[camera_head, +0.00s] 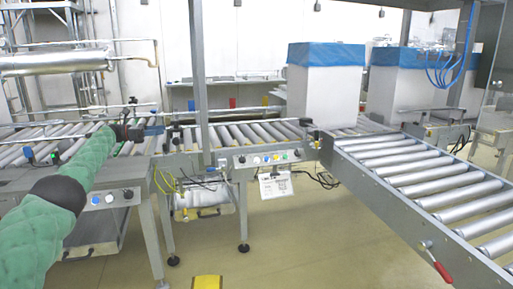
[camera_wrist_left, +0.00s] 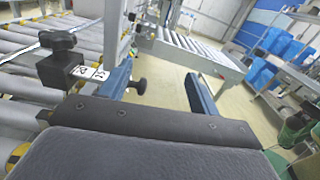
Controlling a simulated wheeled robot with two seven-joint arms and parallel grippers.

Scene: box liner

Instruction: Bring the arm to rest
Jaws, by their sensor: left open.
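My left arm, in a green cover, comes in from the left in the head view and reaches over the roller conveyor. My left gripper (camera_head: 150,130) is at its end, small and dark with blue fingers, just above or beside the conveyor's near edge. In the left wrist view the blue fingers of the gripper (camera_wrist_left: 158,76) stand apart with nothing between them. A tall white box (camera_head: 324,92) with a blue liner over its top stands on the conveyor, well to the right of the gripper. My right gripper is not in view.
The roller conveyor (camera_head: 265,134) runs across the middle. A second roller section (camera_head: 425,172) slants to the near right, with a red-handled lever. Another blue-lined box (camera_head: 392,95) stands behind. A grey post rises near the gripper. In the wrist view, a black knob (camera_wrist_left: 58,42) is close to the left finger.

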